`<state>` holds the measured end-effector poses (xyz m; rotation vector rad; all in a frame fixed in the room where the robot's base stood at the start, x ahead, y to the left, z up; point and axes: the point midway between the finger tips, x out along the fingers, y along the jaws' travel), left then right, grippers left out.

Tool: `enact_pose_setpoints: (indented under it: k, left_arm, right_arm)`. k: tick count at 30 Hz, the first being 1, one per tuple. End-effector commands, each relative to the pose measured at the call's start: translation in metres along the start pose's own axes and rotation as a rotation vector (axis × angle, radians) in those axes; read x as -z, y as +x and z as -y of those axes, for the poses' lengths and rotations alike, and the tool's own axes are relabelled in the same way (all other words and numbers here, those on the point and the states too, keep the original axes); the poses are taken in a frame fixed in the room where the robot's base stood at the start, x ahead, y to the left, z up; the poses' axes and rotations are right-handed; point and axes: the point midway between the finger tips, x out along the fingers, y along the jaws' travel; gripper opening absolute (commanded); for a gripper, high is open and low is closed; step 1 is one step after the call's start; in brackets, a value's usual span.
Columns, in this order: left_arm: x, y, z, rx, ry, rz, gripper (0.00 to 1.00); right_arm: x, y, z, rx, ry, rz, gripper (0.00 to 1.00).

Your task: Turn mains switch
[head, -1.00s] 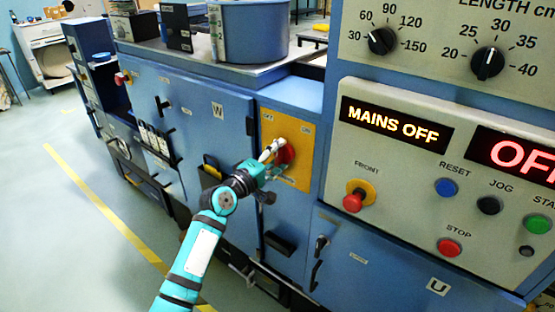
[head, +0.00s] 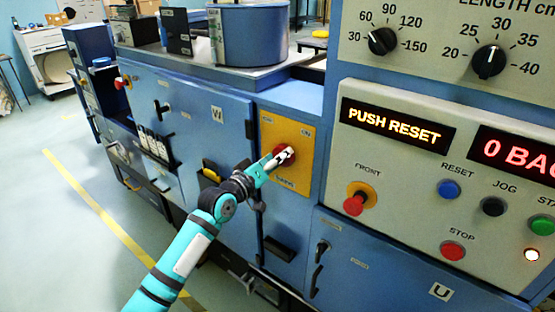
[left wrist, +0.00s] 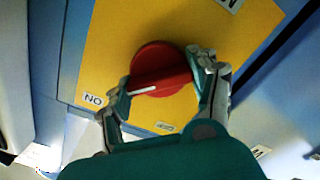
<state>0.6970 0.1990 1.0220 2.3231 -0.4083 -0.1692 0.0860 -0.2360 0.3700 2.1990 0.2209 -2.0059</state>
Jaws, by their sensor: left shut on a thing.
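The mains switch is a red rotary knob (left wrist: 160,68) with a white pointer line, on a yellow plate (head: 292,131) on the blue machine. In the left wrist view the pointer aims toward the ON label (left wrist: 93,99). My left gripper (left wrist: 164,88) is shut on the knob, one finger on each side. In the head view my left gripper (head: 279,160) covers much of the knob. The display (head: 396,124) at the right reads "PUSH RESET". My right gripper is in neither view.
The control panel at the right holds a blue reset button (head: 448,188), a black jog button (head: 493,206), a red stop button (head: 453,251) and a red knob on yellow (head: 356,202). A blue drum (head: 248,34) stands on top. Floor at the left is clear.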

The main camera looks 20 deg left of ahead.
Motion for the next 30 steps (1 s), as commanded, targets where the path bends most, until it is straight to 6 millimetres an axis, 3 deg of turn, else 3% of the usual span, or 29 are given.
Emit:
enact_pose_setpoints:
  k: [15, 16, 21, 30]
  left_arm:
    - [-0.0029, -0.0001, 0.0018, 0.004, 0.022, 0.006, 0.28]
    - [-0.0029, -0.0001, 0.0018, 0.004, 0.022, 0.006, 0.61]
    - [-0.002, -0.0001, 0.0012, 0.003, 0.021, 0.004, 0.84]
    - [-0.001, -0.0011, 0.0004, 0.001, 0.02, 0.002, 0.85]
  right_arm:
    - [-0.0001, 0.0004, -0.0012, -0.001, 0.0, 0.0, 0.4]
    - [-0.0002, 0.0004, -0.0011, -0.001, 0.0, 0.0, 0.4]
    - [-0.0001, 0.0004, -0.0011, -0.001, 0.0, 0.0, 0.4]
    - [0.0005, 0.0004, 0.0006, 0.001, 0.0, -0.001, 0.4]
